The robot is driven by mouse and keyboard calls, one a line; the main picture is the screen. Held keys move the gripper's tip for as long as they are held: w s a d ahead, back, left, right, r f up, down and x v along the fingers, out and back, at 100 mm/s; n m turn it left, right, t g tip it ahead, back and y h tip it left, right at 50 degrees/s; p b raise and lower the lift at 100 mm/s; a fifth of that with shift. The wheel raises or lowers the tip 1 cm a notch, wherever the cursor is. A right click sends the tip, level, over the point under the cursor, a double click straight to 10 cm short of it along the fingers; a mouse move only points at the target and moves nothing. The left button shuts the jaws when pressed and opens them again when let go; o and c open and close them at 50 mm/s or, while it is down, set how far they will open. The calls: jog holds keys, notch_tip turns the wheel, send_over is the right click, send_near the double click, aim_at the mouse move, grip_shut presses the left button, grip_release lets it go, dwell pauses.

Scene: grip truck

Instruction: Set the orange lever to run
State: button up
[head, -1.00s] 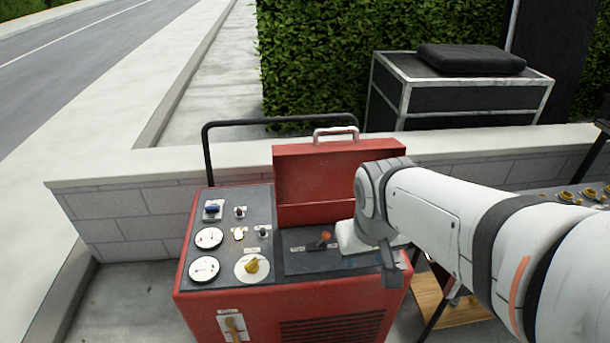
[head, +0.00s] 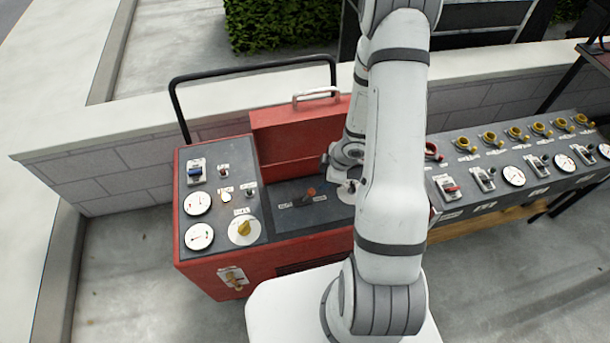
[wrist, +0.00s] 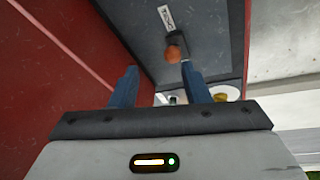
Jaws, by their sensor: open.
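The orange lever (head: 311,192) stands on the dark recessed panel (head: 290,222) of a red machine, under its raised red lid (head: 300,135). Small white labels sit near it, too small to read surely. In the wrist view the lever's round orange knob (wrist: 173,53) is just beyond the fingertips, with a label (wrist: 165,17) past it. My gripper (wrist: 160,72) is open, its two blue fingers apart with no object held. The knob lies ahead of the gap, nearer the right finger, and no contact shows. In the head view my arm hides most of the gripper.
The machine's left panel holds gauges (head: 199,236), a yellow knob (head: 243,229) and a blue switch (head: 194,172). The raised lid stands close to my gripper. To the right is a second panel (head: 520,160) with yellow knobs and switches. A low wall (head: 110,176) runs behind.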

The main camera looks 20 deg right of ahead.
aim_at(312, 190)
jog(key=shift+n+g+y, duration=0.3)
jog(key=shift+y, duration=0.2)
jog(key=x, duration=0.3)
jog(key=b+x, duration=0.1)
jog(key=x, duration=0.2)
jog(key=s+x, duration=0.1)
jog(key=x, duration=0.2)
jog(key=shift+a, duration=0.45)
jog(key=shift+w+b, duration=0.1)
jog(key=shift+b, duration=0.2)
grip_shut()
